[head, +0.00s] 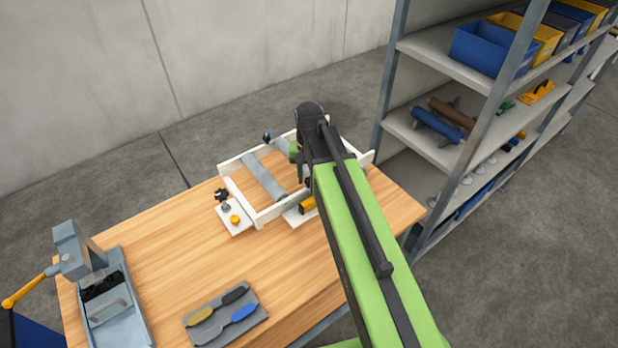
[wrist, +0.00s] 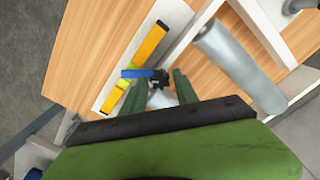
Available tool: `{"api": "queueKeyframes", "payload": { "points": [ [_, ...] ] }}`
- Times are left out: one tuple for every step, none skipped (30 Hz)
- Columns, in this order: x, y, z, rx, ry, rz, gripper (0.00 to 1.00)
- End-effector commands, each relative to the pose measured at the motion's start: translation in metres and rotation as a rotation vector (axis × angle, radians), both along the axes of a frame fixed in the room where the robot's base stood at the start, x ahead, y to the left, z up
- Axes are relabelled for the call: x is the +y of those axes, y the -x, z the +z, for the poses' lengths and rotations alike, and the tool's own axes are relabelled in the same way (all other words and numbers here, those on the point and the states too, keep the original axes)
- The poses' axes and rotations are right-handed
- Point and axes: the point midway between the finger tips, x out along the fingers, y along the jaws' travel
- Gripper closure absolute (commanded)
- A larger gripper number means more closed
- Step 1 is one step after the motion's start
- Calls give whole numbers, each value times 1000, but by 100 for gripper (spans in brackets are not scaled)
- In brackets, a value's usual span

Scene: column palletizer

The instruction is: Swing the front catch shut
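A white fixture frame (head: 290,211) with grey rollers stands on the wooden table. At its front, a white plate (wrist: 168,19) carries a long yellow bar (wrist: 152,37) and, beside it, a blue lever (wrist: 135,73) with a black knob (wrist: 159,79). I cannot tell for sure which of these is the front catch. My gripper (wrist: 159,75) is open, its green fingers apart on either side of the black knob. Contact cannot be told. In the head view my arm hides most of this spot.
A white plate at the frame's left bears a black knob (head: 222,194) and a yellow knob (head: 235,219). A grey roller (wrist: 238,65) lies close right of my fingers. A grey tool tray (head: 225,315) and a grey-blue device (head: 115,310) stand on the table. Shelves (head: 440,62) rise at right.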

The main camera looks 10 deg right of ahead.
Motion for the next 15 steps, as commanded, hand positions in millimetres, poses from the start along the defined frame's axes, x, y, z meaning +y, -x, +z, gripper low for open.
{"api": "queueKeyframes", "payload": {
  "points": [
    [0, 0, 0, 0, 0, 0, 73],
    [0, 0, 0, 0, 0, 0, 76],
    [0, 0, 0, 0, 0, 0, 82],
    [0, 0, 0, 0, 0, 0, 86],
    [0, 0, 0, 0, 0, 0, 90],
    [0, 0, 0, 0, 0, -1, 95],
    [0, 0, 0, 0, 0, -1, 99],
    [0, 0, 0, 0, 0, -1, 100],
    [-1, 0, 0, 0, 0, -1, 100],
    [-1, 0, 0, 0, 0, -1, 100],
    [-1, 0, 0, 0, 0, -1, 100],
    [-1, 0, 0, 0, 0, -1, 100],
    [-1, 0, 0, 0, 0, 0, 100],
    [-1, 0, 0, 0, 0, 2, 100],
    [-1, 0, 0, 0, 0, 5, 100]
  ]
}}
